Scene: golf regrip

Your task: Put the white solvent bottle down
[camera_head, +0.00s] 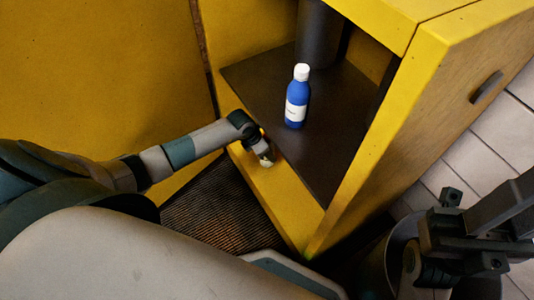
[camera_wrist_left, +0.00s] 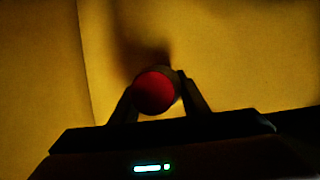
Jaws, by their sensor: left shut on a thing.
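My left gripper (camera_head: 263,153) is at the front edge of the yellow cabinet's open compartment. In the left wrist view, its two fingers (camera_wrist_left: 159,98) are shut on a round thing with a red top (camera_wrist_left: 155,92), seen end-on. In the head view only a small pale part of the held thing (camera_head: 267,161) shows, low by the yellow ledge; the gripper hides the rest. It may be the white solvent bottle; I cannot tell whether it touches the ledge. My right gripper (camera_head: 455,235) is at the lower right, dark, its jaw state unclear.
A blue bottle (camera_head: 297,100) with white cap and label stands upright on the dark shelf (camera_head: 258,82). A dark cylinder (camera_head: 318,35) stands behind it. The yellow cabinet (camera_head: 430,80) walls enclose the shelf. A grey bin (camera_head: 402,245) stands at the right by the tiles. The shelf front is clear.

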